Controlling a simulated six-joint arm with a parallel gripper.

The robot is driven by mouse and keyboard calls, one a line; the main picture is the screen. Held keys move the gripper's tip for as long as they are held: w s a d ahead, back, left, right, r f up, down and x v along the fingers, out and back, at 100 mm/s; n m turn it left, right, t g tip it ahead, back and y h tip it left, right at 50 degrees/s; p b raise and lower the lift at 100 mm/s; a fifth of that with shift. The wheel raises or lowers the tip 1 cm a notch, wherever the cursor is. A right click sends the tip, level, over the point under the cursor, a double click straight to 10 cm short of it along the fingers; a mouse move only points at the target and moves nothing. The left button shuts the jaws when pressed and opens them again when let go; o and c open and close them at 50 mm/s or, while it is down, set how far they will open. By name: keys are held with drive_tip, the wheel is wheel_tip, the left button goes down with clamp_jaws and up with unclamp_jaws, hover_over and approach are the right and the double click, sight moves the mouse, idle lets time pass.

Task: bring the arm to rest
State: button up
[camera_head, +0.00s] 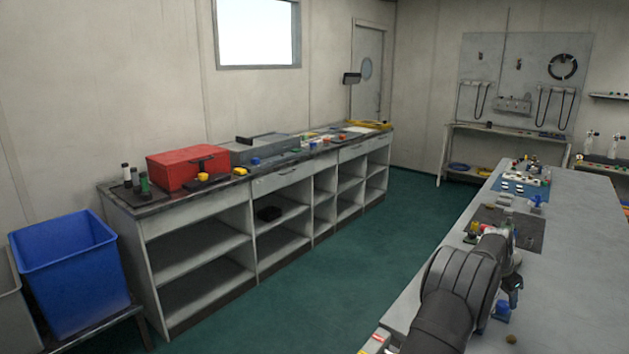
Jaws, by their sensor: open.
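My arm reaches in from the lower right over the grey bench (590,240), its thick dark links in front of the bench's near part. My gripper (514,290) shows small and dark just right of the arm, partly hidden by it. It is open, and I see nothing held in it. The fingertips are too small to make out clearly. A dark mat (525,238) with small fittings lies just beyond the arm, partly covered by it.
A small blue part (502,311) and a brown knob (511,339) lie near the gripper. The bench's right side is clear. A red case (185,168) and blue bin (70,275) are across the green floor.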

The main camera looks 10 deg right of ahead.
drive_tip(key=w+v, duration=0.1)
drive_tip(key=v, duration=1.2)
drive_tip(key=shift+s+r, duration=0.35)
drive_tip(key=shift+s, duration=0.05)
approach(504, 304)
drive_tip(key=x, duration=0.8)
drive_tip(key=shift+w+d+f, duration=0.1)
drive_tip(key=shift+f, duration=0.1)
drive_tip(key=shift+m, duration=0.5)
